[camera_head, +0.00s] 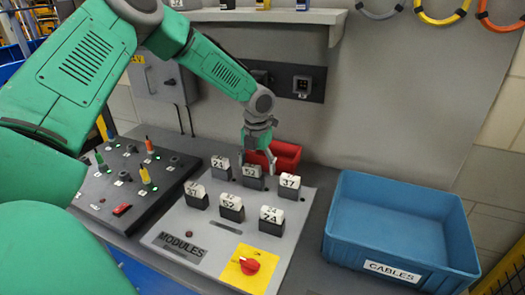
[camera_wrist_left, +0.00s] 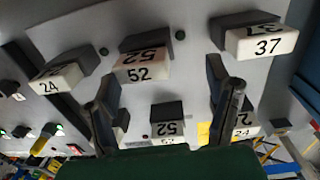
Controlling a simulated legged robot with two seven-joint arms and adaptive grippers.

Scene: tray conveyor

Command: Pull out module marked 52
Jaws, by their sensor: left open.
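The module panel (camera_head: 205,243) holds white-topped modules in two rows. Two are marked 52: the back-row middle module (camera_head: 253,183) and the front-row middle module (camera_head: 231,203). My left gripper (camera_head: 258,163) is open above the back-row 52 and partly overlaps it. In the left wrist view, my open fingers (camera_wrist_left: 162,82) point towards the back-row 52 (camera_wrist_left: 138,70), which shows just beyond and between the tips. The front-row 52 (camera_wrist_left: 168,138) shows closer to the palm. I cannot tell whether the fingers touch anything. My right gripper is out of view.
Modules marked 24 (camera_head: 221,164) and 37 (camera_head: 289,184) flank the back-row 52. A red bin (camera_head: 286,154) stands behind the panel. A blue cables crate (camera_head: 345,240) is at right. A red rotary switch (camera_head: 249,266) sits at the front; a plug board (camera_head: 125,180) lies left.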

